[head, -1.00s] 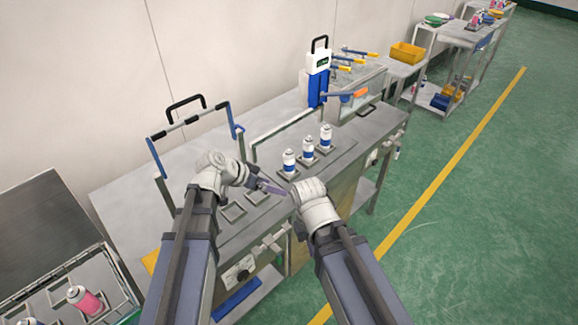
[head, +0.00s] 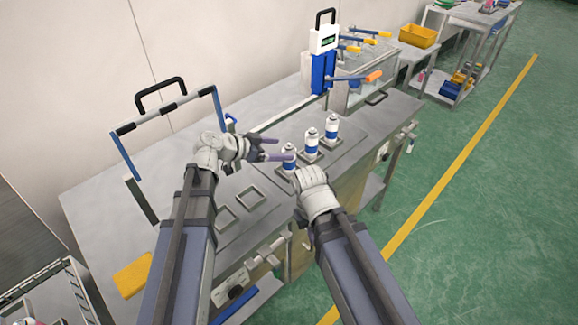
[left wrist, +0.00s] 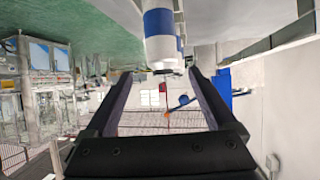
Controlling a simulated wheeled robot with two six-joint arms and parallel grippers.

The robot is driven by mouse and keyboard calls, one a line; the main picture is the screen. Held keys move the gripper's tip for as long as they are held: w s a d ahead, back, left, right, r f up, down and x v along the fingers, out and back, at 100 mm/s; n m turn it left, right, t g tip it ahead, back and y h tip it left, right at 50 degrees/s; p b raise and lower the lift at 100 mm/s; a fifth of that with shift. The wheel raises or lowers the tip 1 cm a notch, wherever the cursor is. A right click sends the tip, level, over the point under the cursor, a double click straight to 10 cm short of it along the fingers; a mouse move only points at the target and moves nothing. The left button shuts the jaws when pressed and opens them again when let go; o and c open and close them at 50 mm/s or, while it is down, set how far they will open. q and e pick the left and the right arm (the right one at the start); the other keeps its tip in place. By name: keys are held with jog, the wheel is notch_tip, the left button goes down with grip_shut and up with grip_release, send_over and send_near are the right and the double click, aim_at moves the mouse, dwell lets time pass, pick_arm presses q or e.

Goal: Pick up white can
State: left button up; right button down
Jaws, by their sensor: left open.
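Three white cans with blue bands stand upright in a row on the bench: a near one (head: 289,161), a middle one (head: 311,144) and a far one (head: 332,129). My left gripper (head: 281,149) is open, its fingers reaching toward the near can from the left. In the left wrist view, a white and blue can (left wrist: 159,35) shows at the top, beyond the open fingers (left wrist: 160,85), with nothing held between them. The picture there is upside down. My right arm's wrist is just in front of the near can; its gripper fingers are hidden.
Empty square holders (head: 228,216) lie on the metal bench (head: 110,210) left of the cans. A blue and white press (head: 323,62) stands behind them. A blue-black frame (head: 167,104) rises at the back left. A yellow block (head: 133,275) lies at the front left edge.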

aim_at(284, 150)
pick_arm(q)
jog(key=shift+w+f+b, duration=0.1)
jog(key=shift+f+b, duration=0.2)
jog(key=shift+f, duration=0.2)
jog(key=shift+w, duration=0.2)
jog(key=shift+b+x, duration=0.6)
jog(key=shift+x, duration=0.45)
jog(key=shift+w+d+f, duration=0.1)
jog(key=shift+d+f, duration=0.05)
jog(key=shift+d, duration=0.1)
jog(key=shift+w+d+f+b, duration=0.15)
jog(key=shift+d+f+b, duration=0.15)
jog(key=shift+f+b, duration=0.1)
jog(key=b+x, duration=0.2)
jog(key=x, duration=0.1)
jog(key=shift+w+d+f, duration=0.1)
jog(key=shift+w+f, duration=0.05)
jog(key=shift+f, duration=0.15)
jog(key=shift+w+d+f, duration=0.1)
jog(key=shift+w+d, duration=0.05)
jog(key=shift+d, duration=0.1)
jog(key=shift+c, duration=0.3)
